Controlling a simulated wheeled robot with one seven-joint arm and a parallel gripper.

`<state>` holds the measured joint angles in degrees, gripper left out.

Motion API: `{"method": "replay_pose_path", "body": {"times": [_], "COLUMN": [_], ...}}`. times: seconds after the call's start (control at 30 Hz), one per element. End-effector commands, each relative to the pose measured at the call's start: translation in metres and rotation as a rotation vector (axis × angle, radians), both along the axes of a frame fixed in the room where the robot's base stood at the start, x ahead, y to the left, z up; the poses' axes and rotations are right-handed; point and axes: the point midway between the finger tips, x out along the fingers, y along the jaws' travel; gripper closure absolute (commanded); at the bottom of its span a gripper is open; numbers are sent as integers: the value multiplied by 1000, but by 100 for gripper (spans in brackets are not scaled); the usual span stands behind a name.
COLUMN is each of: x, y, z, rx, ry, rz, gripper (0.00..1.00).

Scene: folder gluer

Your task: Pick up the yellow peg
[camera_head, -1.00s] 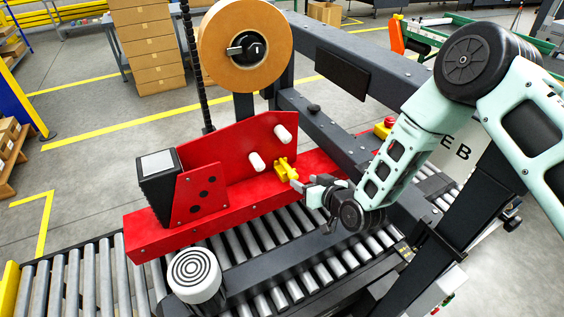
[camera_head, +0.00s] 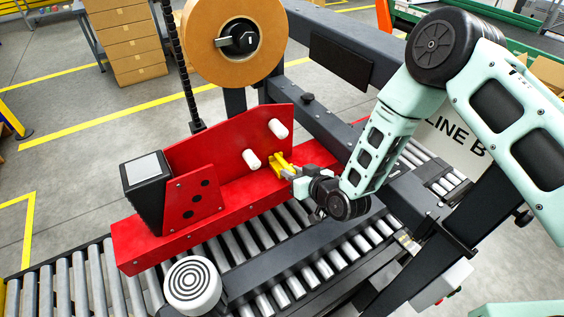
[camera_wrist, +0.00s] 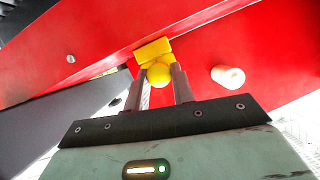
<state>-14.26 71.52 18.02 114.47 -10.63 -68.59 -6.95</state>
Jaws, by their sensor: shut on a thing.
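The red machine block (camera_head: 240,205) stands over a roller conveyor (camera_head: 85,285). A tape roll (camera_head: 268,40) hangs above. Dark frame beams (camera_head: 335,125) run behind my arm. A striped round knob (camera_head: 192,284) is in front.

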Motion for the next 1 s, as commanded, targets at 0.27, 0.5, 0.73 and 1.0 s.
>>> {"method": "replay_pose_path", "body": {"times": [0.27,0.5,0.73,1.0], "x": [0,-3,-3,-3], "y": [0,-2,-2,-2], "z": [1,5,33,67], "rx": [1,0,1,1], "ry": [-1,-2,-4,-4], "rz": [0,-1,1,0], "gripper": [99,99,99,99]}}
